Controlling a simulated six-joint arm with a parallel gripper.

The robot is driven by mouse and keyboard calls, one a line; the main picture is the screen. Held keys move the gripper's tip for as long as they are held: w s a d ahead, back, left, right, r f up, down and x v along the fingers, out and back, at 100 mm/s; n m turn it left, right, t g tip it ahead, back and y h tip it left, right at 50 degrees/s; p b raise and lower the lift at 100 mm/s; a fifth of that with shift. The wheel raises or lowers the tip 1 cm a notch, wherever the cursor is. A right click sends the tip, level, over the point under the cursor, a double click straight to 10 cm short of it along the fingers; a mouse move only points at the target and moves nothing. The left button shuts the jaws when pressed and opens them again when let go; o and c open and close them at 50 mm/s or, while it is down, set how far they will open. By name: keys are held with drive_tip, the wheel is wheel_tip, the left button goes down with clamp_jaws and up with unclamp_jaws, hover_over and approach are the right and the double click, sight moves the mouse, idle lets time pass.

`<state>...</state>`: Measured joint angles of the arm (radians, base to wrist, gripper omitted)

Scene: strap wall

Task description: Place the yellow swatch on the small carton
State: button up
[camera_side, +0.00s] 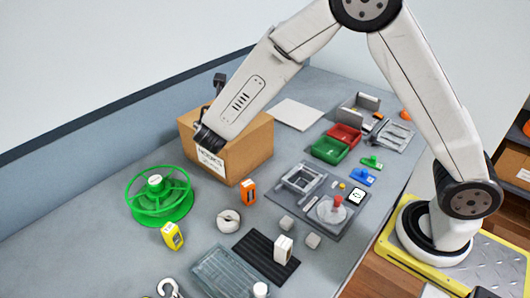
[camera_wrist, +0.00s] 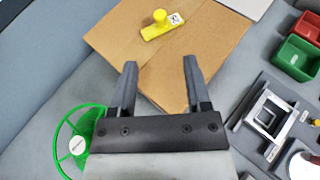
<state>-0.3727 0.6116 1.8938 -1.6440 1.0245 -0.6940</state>
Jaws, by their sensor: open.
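The yellow swatch (camera_wrist: 153,31), a flat strip with a round knob and a small black-and-white tag, lies on the brown top of the carton in the wrist view. The cardboard carton (camera_side: 254,148) stands against the back wall with a white label on its front; its top also fills the upper middle of the wrist view (camera_wrist: 215,45). My gripper (camera_wrist: 160,64) is open and empty over the carton, its fingertips apart from the swatch, which shows beyond them. In the side view my arm hides the swatch and the fingers.
A green spool (camera_side: 160,200) stands left of the carton, with an orange block (camera_side: 248,191) in front. A grey tray (camera_side: 318,200), a green bin (camera_side: 329,150) and a red bin (camera_side: 345,136) are to the right. Green (camera_side: 371,162) and blue (camera_side: 362,177) knobbed pieces lie near the table edge.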

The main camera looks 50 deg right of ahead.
drive_tip(key=shift+s+d+f+m, duration=0.1)
drive_tip(key=shift+s+d+m, duration=0.2)
drive_tip(key=shift+s, duration=0.05)
drive_tip(key=s+d+f+m+g+y, duration=0.1)
drive_tip(key=s+m+y, duration=0.4)
drive_tip(key=s+m, duration=0.6)
drive_tip(key=s+d+f+m+g+y, duration=0.2)
drive_tip(key=s+f+m+g+y, duration=0.1)
drive_tip(key=s+m, duration=0.9)
drive_tip(key=m+g+y, duration=0.1)
drive_tip(key=m+g, duration=0.1)
drive_tip(key=m, duration=0.1)
drive_tip(key=shift+d+g+y, duration=0.2)
drive_tip(key=shift+g+y, duration=0.2)
